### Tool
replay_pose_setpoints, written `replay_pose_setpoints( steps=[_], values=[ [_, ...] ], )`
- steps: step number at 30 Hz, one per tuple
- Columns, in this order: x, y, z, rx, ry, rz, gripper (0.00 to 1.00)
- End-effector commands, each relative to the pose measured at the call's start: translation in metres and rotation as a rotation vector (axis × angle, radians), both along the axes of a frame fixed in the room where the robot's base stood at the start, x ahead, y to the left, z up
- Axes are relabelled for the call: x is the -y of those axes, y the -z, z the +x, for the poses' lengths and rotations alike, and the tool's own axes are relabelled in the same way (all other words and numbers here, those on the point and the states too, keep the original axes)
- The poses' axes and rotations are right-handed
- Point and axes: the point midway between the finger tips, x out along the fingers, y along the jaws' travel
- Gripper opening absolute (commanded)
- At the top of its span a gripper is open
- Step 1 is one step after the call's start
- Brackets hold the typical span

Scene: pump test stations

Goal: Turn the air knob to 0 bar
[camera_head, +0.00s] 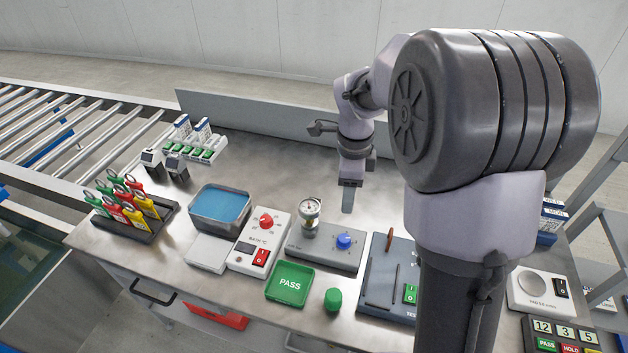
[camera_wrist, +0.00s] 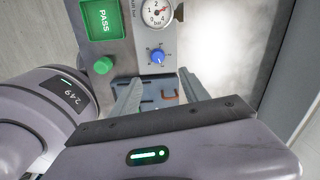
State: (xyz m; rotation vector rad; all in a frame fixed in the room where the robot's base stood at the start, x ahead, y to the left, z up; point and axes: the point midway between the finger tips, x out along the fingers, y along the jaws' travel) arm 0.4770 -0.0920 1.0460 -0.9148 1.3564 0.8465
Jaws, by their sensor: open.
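The blue air knob (camera_head: 344,241) sits on the right part of a grey air unit (camera_head: 322,257). It also shows in the wrist view (camera_wrist: 158,56) with scale marks around it. A round white pressure gauge (camera_head: 310,206) stands on the same unit, left of the knob; in the wrist view its dial (camera_wrist: 157,13) is marked in bar, but I cannot read the needle surely. My gripper (camera_head: 347,207) is above the bench, behind the knob in the head view. In the wrist view my gripper (camera_wrist: 160,78) is open and empty, its fingertips apart from the knob.
A green PASS tray (camera_head: 289,284) and a green button (camera_head: 333,299) lie in front of the air unit. A bath unit with a red knob (camera_head: 266,222) stands left, a dark test panel (camera_head: 378,290) right. The bench behind the air unit is largely clear.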

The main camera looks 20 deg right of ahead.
Motion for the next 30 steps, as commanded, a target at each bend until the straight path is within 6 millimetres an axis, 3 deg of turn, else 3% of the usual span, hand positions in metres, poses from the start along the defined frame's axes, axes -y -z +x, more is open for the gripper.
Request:
replay_pose_setpoints(
  steps=[5,12,18,23,30],
  values=[
    [0.001,0.033,0.001,-0.006,0.010,0.001,0.53],
    [0.002,0.108,0.004,-0.005,0.006,0.001,0.53],
    [0.003,0.156,0.006,-0.004,0.007,0.001,0.53],
    [0.004,0.173,0.007,-0.002,0.005,0.000,0.53],
    [0.004,0.175,0.007,-0.002,0.006,0.001,0.53]
  ],
)
